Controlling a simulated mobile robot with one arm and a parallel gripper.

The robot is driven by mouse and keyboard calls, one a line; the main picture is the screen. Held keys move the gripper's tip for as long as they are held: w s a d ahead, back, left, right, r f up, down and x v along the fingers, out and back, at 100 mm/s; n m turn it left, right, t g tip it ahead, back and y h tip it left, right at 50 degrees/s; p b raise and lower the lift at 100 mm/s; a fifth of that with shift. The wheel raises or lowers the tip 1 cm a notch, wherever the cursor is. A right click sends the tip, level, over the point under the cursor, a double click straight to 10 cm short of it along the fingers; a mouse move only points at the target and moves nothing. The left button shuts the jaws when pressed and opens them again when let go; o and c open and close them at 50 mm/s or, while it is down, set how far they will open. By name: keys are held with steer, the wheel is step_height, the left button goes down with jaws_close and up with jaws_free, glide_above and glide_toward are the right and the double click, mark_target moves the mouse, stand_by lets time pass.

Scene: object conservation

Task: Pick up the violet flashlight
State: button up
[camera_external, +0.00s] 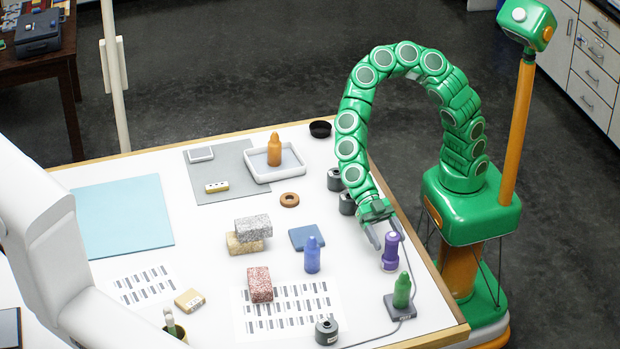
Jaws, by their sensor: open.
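The violet flashlight (391,254) stands upright near the right edge of the white table, with a pale ring around its foot. My gripper (385,233) at the end of the green arm points down at it. The jaws are open, one finger to the left of the flashlight's top and one at its upper right. I cannot tell from this angle whether the flashlight's top is between the fingers or whether they touch it.
A blue flashlight-like object (312,256) stands to the left. A green one (402,292) stands on a dark corded pad (400,309) in front. Dark cylinders (347,203) stand behind my gripper. An orange one (274,150) stands in a tray (292,172). Stone blocks (260,285) lie mid-table.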

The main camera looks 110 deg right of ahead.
mark_target(394, 255)
steer(key=shift+w+x, duration=0.15)
steer(key=shift+x, duration=1.3)
steer(key=shift+w+x, duration=0.2)
steer(key=shift+x, duration=1.2)
steer(key=c, duration=1.2)
